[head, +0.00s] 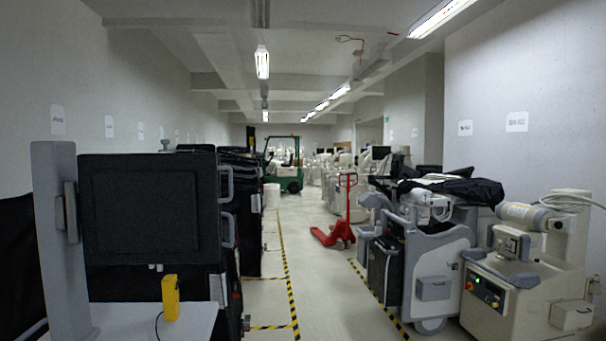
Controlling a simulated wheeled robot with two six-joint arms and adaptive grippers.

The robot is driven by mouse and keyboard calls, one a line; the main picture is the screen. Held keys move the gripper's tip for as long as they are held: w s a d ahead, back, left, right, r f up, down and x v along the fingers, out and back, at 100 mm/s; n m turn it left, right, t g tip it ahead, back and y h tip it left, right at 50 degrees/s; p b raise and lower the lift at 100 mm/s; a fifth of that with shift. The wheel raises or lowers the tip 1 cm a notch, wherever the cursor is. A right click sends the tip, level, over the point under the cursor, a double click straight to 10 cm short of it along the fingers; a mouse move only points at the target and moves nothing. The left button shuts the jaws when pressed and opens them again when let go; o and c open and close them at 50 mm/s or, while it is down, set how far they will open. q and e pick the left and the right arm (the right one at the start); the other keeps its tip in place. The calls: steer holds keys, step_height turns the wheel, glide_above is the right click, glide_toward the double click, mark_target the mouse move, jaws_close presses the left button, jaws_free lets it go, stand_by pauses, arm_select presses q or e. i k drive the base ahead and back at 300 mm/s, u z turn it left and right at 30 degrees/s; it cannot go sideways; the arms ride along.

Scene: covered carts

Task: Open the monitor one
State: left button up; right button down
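A large black flat panel that looks like a monitor (145,212) stands close at the left. It is mounted on a grey upright post (58,220), and its face is dark. A black monitor-like screen (381,153) shows small among the machines farther back at the right. I cannot tell which of these is monitor one. Neither of my grippers is in view.
A yellow handheld device (170,298) stands on a white surface (130,322) below the panel. Grey-white machines (535,275) line the right side, one under a black cover (455,190). A red pallet jack (341,225) and green forklift (283,170) stand farther back. The middle aisle is clear.

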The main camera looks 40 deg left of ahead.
mark_target(153, 208)
steer(key=z, duration=0.15)
steer(key=i, duration=1.55)
steer(key=u, duration=0.35)
steer(key=i, duration=1.1)
steer(key=u, duration=1.6)
steer(key=i, duration=0.8)
steer(key=u, duration=0.8)
